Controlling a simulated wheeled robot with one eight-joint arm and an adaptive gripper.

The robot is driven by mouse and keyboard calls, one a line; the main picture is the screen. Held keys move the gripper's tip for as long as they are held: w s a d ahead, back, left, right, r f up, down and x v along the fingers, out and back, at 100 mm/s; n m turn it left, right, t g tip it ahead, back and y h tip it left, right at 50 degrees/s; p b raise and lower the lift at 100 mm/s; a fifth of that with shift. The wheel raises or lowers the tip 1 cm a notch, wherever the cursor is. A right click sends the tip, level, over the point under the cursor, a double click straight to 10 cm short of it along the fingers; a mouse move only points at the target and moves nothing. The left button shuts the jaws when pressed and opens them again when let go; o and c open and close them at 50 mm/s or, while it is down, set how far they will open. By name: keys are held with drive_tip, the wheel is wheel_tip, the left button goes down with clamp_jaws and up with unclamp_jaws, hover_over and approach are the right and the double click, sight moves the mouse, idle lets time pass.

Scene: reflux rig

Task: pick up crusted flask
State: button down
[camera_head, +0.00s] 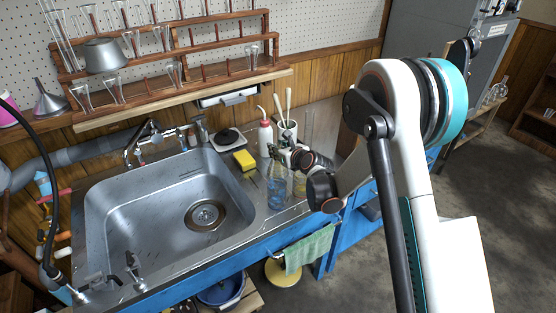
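A clear glass flask (276,190) with blue inside stands on the counter at the right side of the sink. This may be the crusted flask, but it is too small to be sure. A second glass vessel (300,183) with a yellowish tint stands just right of it, partly hidden by my arm. My gripper (279,156) is at the end of my arm, just above and behind the blue flask in the picture. Its fingers are small and overlap the glassware, so I cannot tell whether they touch it or are open.
The steel sink (150,215) lies left of the flasks. A yellow sponge (244,160), a white-and-red bottle (265,138) and a brush holder (287,132) stand behind them. A green towel (309,249) hangs in front. Wooden racks (190,80) hold glassware above.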

drive_tip(key=shift+r, duration=0.1)
wheel_tip(320, 180, up, 20)
drive_tip(key=p, duration=0.7)
drive_tip(key=shift+f, duration=0.2)
idle(0.5)
drive_tip(key=shift+r, duration=0.1)
idle(0.5)
